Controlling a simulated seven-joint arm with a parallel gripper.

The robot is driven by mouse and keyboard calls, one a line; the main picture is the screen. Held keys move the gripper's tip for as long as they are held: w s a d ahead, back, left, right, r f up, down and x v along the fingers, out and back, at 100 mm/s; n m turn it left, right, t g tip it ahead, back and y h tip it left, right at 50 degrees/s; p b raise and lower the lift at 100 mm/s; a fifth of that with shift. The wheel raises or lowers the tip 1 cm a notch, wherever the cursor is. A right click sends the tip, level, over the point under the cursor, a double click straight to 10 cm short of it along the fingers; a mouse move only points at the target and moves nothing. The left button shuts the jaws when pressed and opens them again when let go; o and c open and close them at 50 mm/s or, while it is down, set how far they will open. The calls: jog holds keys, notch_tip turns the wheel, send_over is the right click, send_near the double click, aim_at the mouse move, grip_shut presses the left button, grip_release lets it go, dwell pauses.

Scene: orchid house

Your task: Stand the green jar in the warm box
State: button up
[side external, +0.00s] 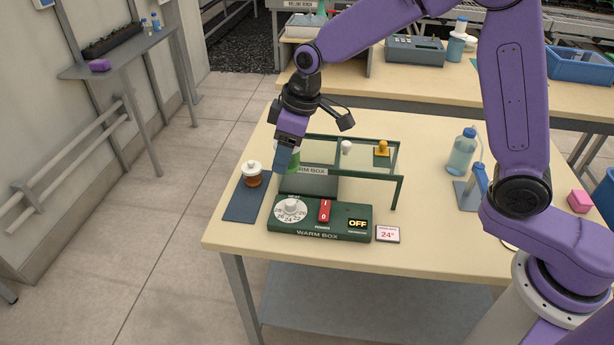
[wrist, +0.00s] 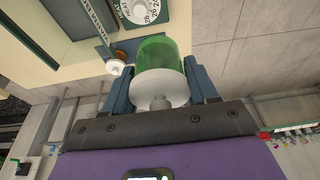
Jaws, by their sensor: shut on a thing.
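My gripper (side external: 287,160) is shut on the green jar, which has a white lid. In the wrist view the jar's green body (wrist: 158,52) and white lid (wrist: 160,88) sit between the two blue fingers. In the side view only a bit of the green jar (side external: 293,157) shows, beside the fingers and at the left end of the warm box (side external: 308,184). I cannot tell the jar's height over the box.
An amber jar with a white lid (side external: 252,174) stands on a dark blue mat (side external: 243,205) left of the box. A yellow knobbed item (side external: 382,148) is at the box's back right. A 24° card (side external: 387,234) lies right of the panel. A wash bottle (side external: 461,153) stands farther right.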

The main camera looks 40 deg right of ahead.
jog(key=w+d+m+h, duration=0.1)
jog(key=w+d+m, duration=0.3)
jog(key=w+d, duration=0.75)
jog(key=shift+m+t, duration=0.3)
jog(key=f, duration=0.4)
jog(key=s+d+f, duration=0.1)
jog(key=f, duration=0.7)
jog(key=shift+s+d+f, duration=0.1)
jog(key=shift+s+d, duration=0.2)
jog(key=shift+d, duration=0.05)
jog(key=shift+f, duration=2.05)
jog(key=shift+f, duration=0.2)
jog(key=o, duration=1.1)
jog(key=shift+o, duration=0.2)
jog(key=shift+r, duration=0.1)
